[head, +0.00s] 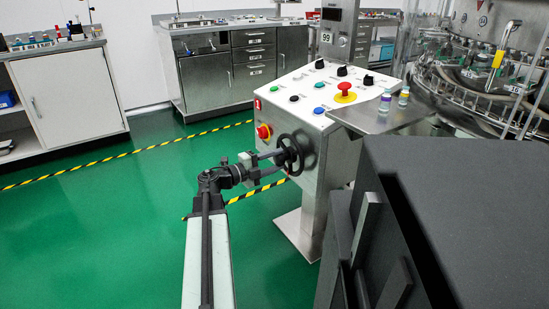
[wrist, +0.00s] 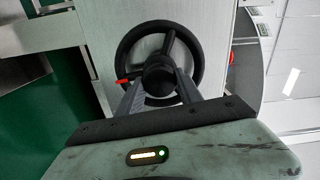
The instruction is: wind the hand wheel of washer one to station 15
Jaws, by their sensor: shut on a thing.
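The black hand wheel (head: 290,155) sits on the left side face of the washer's control console (head: 325,125). It also shows in the wrist view (wrist: 122,54), with spokes, a round hub (wrist: 158,76) and a small red mark (wrist: 122,81) at its left. My gripper (head: 282,163) reaches the wheel from the left. In the wrist view its two grey fingers (wrist: 160,88) are closed on the hub, one at each side. The fingertips are partly hidden by the hub.
A red emergency button on yellow (head: 345,92) and several knobs are on the console top. Green floor (head: 130,230) is clear at left.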

